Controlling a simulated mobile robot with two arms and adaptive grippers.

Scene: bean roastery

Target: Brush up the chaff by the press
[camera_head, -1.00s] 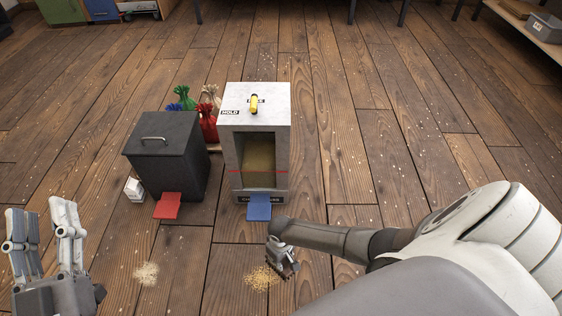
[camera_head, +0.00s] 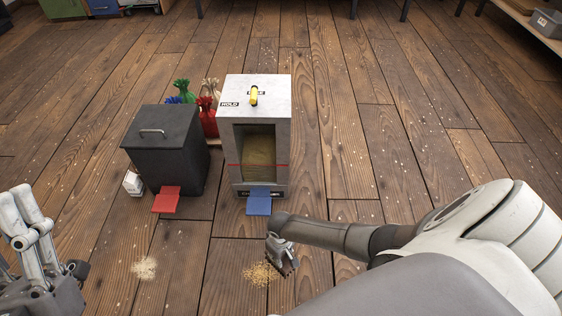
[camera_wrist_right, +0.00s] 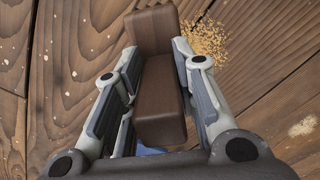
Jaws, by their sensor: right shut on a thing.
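My right gripper (camera_head: 282,258) is low over the floor at the right edge of a golden chaff pile (camera_head: 257,275). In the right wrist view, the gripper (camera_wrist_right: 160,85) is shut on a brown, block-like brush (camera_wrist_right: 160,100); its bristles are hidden. The golden pile (camera_wrist_right: 204,42) lies beyond it there. A paler pile (camera_head: 144,268) lies further left on the floor. A pale grey box (camera_head: 279,108), likely the press, has a front opening, a red line across it and a blue flap (camera_head: 259,205) in front. My left gripper (camera_head: 22,203) is empty at the left edge, its fingers apart.
A dark lidded bin (camera_head: 165,155) with a red flap (camera_head: 167,199) stands left of the grey box. A small white box (camera_head: 133,184) is beside it. Tied sacks (camera_head: 207,115) stand behind. Plank floor is open to the right of the grey box.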

